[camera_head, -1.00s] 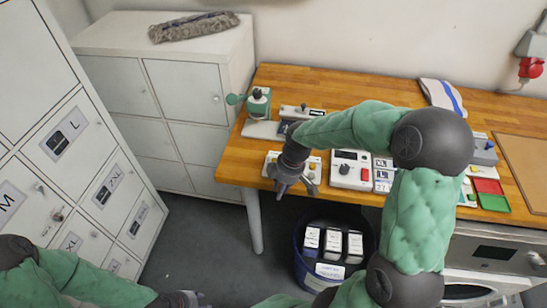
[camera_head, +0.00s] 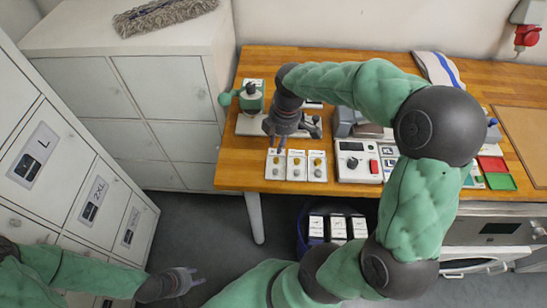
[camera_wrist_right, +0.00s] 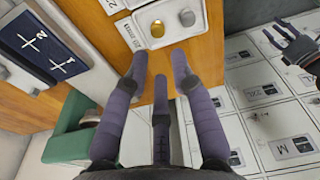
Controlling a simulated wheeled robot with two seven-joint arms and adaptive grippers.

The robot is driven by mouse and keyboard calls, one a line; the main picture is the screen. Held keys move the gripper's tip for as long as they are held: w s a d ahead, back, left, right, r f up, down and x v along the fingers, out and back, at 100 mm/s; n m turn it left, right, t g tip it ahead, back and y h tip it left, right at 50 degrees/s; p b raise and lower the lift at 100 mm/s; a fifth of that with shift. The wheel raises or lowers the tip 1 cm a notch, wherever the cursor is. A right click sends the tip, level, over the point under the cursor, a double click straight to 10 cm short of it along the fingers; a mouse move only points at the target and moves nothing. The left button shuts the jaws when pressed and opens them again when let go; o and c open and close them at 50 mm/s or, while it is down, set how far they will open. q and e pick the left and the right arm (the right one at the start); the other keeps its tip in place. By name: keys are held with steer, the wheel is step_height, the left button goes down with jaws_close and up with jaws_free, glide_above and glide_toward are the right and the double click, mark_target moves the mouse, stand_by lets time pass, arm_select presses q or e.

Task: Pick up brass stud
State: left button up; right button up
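In the head view, several small white stud trays sit side by side near the table's front left edge; a middle tray (camera_head: 297,173) and a right one (camera_head: 317,174) show yellowish studs. In the right wrist view, a brass stud (camera_wrist_right: 157,29) sits on a white tray beside a silver stud (camera_wrist_right: 187,18). My right gripper (camera_head: 284,140) is over the back of the trays; its fingers (camera_wrist_right: 160,65) are spread, empty and short of the brass stud. My left gripper (camera_head: 194,279) is open and empty, low in front of the lockers.
A green press (camera_head: 251,98) stands behind the trays. A control box (camera_head: 358,160) with a red button is to their right. A dark blue bin (camera_head: 302,232) with white boxes is below the table edge. Lockers (camera_head: 60,175) stand at left. My right arm covers part of the table.

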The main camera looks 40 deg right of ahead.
mark_target(276, 159)
step_height(276, 159, down, 2)
steer(key=shift+w+a+f, duration=0.1)
steer(key=shift+w+f, duration=0.05)
steer(key=shift+f, duration=0.1)
step_height(276, 159, down, 5)
steer(key=b, duration=0.2)
steer(key=shift+a+f+b, duration=0.1)
steer(key=shift+b, duration=0.2)
steer(key=c, duration=0.4)
